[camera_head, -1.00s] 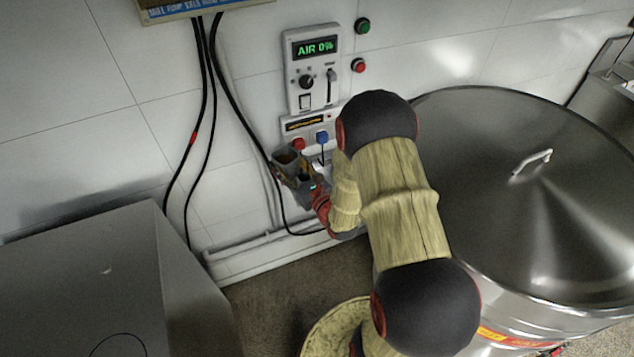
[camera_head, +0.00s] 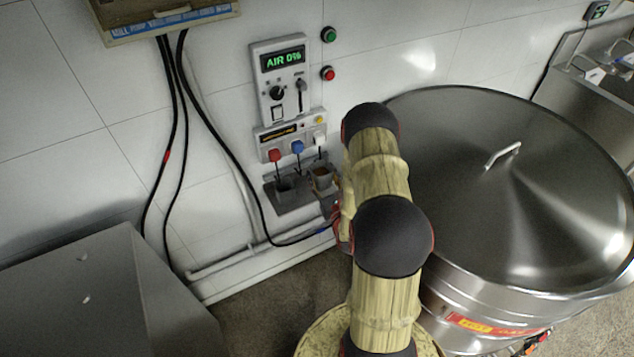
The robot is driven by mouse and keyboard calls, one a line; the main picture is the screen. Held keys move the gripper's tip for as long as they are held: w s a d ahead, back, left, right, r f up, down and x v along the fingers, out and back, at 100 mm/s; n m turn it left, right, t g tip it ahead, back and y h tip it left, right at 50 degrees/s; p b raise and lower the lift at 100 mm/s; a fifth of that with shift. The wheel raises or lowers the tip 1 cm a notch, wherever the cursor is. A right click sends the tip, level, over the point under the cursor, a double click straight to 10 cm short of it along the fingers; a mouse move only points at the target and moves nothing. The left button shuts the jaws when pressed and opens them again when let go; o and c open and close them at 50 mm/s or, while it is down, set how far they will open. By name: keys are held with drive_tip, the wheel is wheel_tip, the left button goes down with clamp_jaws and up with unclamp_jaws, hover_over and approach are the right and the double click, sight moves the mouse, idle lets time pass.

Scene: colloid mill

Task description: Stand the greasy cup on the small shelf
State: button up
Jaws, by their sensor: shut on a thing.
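The small shelf (camera_head: 294,207) is a dark grey ledge on the tiled wall, below the socket panel. A dark grey cup-like holder (camera_head: 285,187) is on its left part. My gripper (camera_head: 323,188) is at the shelf's right end, shut on the greasy cup (camera_head: 321,176). The cup is grey, with a brownish inside, and looks roughly upright. My gripper and arm hide part of the cup and the shelf's right end. I cannot tell whether the cup's base touches the shelf.
Plugs hang from the socket panel (camera_head: 290,135) just above the shelf. Black cables (camera_head: 225,130) run down the wall at left. A large steel vessel (camera_head: 510,200) stands right of my arm. A grey cabinet (camera_head: 75,290) is at lower left.

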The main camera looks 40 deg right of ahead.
sight(319, 173)
drive_tip(key=w+d+f, duration=0.1)
drive_tip(key=f, duration=0.1)
drive_tip(key=w+d+f+b, duration=0.1)
drive_tip(key=w+f, duration=0.1)
drive_tip(key=w+d+f, duration=0.1)
drive_tip(key=w+f, duration=0.1)
drive_tip(key=shift+w+d+f+b, duration=0.15)
drive_tip(key=shift+d+f+b, duration=0.1)
drive_tip(key=shift+d+b, duration=0.05)
drive_tip(key=shift+d+f+b, duration=0.1)
drive_tip(key=shift+f+b, duration=0.25)
drive_tip(key=shift+f, duration=1.25)
drive_tip(key=shift+f, duration=0.1)
drive_tip(key=o, duration=1.2)
